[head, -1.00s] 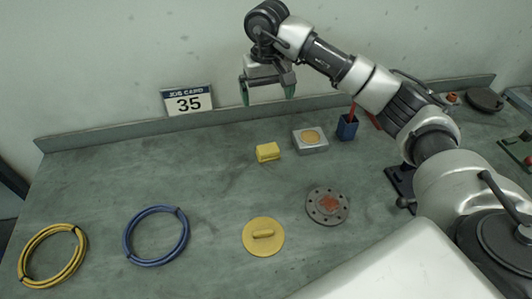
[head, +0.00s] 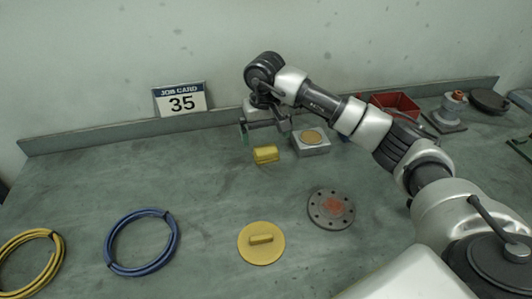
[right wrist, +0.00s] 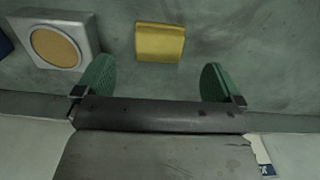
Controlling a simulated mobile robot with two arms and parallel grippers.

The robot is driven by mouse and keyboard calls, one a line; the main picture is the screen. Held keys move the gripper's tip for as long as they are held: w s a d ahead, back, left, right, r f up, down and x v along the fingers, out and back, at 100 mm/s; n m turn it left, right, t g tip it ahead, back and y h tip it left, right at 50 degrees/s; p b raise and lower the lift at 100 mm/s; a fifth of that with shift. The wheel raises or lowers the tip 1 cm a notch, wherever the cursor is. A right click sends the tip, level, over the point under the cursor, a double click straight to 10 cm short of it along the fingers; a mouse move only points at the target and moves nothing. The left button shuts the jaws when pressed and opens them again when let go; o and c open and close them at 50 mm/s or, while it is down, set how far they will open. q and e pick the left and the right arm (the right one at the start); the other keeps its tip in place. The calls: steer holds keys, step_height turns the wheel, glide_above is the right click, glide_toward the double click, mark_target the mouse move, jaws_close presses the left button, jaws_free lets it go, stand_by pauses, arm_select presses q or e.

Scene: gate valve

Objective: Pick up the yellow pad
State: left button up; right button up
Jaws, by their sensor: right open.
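The yellow pad (head: 266,154) is a small yellow block lying on the grey-green bench. It also shows in the right wrist view (right wrist: 160,42), at the top middle. My right gripper (head: 266,133) is above the bench, near the back edge, behind and above the pad. In the right wrist view its two green fingers (right wrist: 158,82) are wide apart, with nothing between them. The pad appears just beyond the fingertips, roughly in line with the gap and not touching. My left gripper is not in view.
A grey block with a tan disc (head: 312,142) stands close to the pad's right. A yellow disc with a handle (head: 261,255) and a round flange (head: 331,209) lie nearer. Blue (head: 141,243) and yellow hose coils (head: 32,262) lie at left. A job card (head: 180,99) stands behind.

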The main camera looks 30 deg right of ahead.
mark_target(266, 149)
step_height(266, 149, down, 6)
steer(key=shift+d+r+p, duration=0.1)
steer(key=shift+r+p, duration=0.05)
steer(key=shift+p, duration=0.55)
steer(key=shift+c, duration=0.5)
steer(key=c, duration=0.9)
steer(key=shift+r, duration=0.1)
steer(key=shift+w+r, duration=0.1)
steer(key=shift+r, duration=0.45)
step_height(266, 149, up, 3)
steer(key=shift+f+b, duration=0.1)
steer(key=shift+b, duration=0.5)
steer(key=s+d+r, duration=0.1)
steer(key=s+r, duration=0.1)
steer(key=s, duration=0.1)
steer(key=s+d+r+b, duration=0.1)
steer(key=s+r, duration=0.1)
steer(key=s, duration=0.2)
steer(key=s+d+r+b, duration=0.1)
steer(key=s+r, duration=0.2)
steer(key=s, duration=0.1)
steer(key=shift+s, duration=0.25)
